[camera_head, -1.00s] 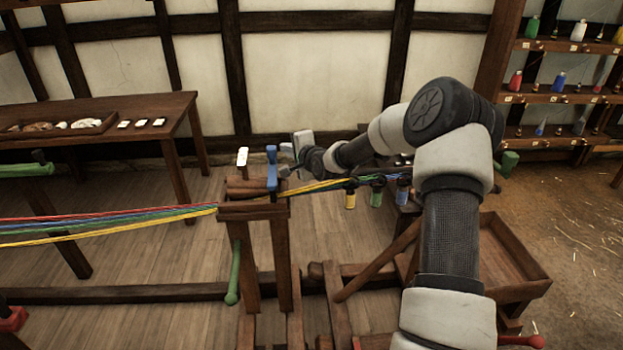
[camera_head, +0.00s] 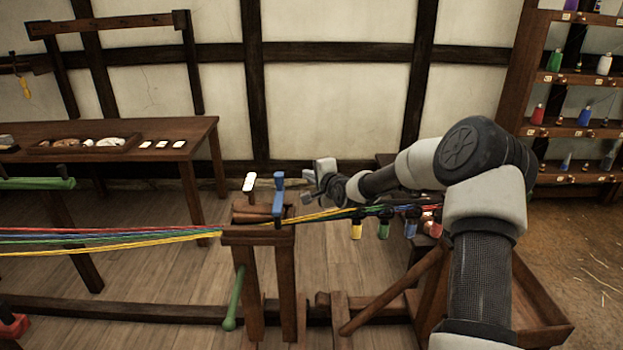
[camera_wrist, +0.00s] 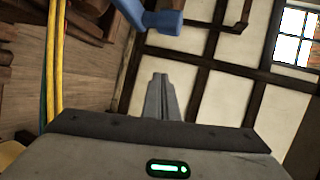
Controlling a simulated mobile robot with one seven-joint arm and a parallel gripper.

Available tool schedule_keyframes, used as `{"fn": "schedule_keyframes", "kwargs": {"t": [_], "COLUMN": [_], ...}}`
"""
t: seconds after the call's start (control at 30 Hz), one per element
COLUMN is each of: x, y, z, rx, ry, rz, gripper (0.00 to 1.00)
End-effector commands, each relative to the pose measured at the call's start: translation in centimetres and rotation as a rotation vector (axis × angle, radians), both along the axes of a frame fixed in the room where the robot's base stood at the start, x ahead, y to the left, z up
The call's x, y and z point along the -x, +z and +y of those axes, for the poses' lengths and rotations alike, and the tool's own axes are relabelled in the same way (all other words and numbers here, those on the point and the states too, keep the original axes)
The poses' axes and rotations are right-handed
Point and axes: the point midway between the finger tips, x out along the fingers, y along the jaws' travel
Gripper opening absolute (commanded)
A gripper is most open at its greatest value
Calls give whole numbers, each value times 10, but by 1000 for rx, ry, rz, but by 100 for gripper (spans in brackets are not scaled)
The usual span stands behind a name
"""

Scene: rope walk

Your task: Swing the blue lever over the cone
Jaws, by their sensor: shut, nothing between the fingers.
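The blue lever (camera_head: 279,193) stands upright at the top of a wooden post frame (camera_head: 258,238), with a short blue crosspiece at its upper end. Its blue end also shows at the top of the wrist view (camera_wrist: 163,20). My gripper (camera_head: 308,188) is just right of the lever, apart from it, with nothing in its jaws. In the wrist view my fingers (camera_wrist: 160,82) are together, below the lever's end. I cannot make out the cone clearly; brown wooden pieces (camera_head: 252,212) lie behind the frame's top.
Coloured strands (camera_head: 110,238) run from the left through the frame towards several hanging coloured bobbins (camera_head: 383,229) on the right. A white-topped lever (camera_head: 249,183) stands left of the blue one. A green lever (camera_head: 235,300) hangs below. A table (camera_head: 110,130) stands back left.

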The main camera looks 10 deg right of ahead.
Motion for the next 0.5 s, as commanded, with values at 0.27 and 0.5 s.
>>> {"fn": "schedule_keyframes", "kwargs": {"t": [0.27, 0.5], "x": [12, 17], "y": [21, 28], "z": [-69, -91], "rx": [-2, -1], "ry": [-13, -9], "rz": [-1, -2], "gripper": [0, 0]}}
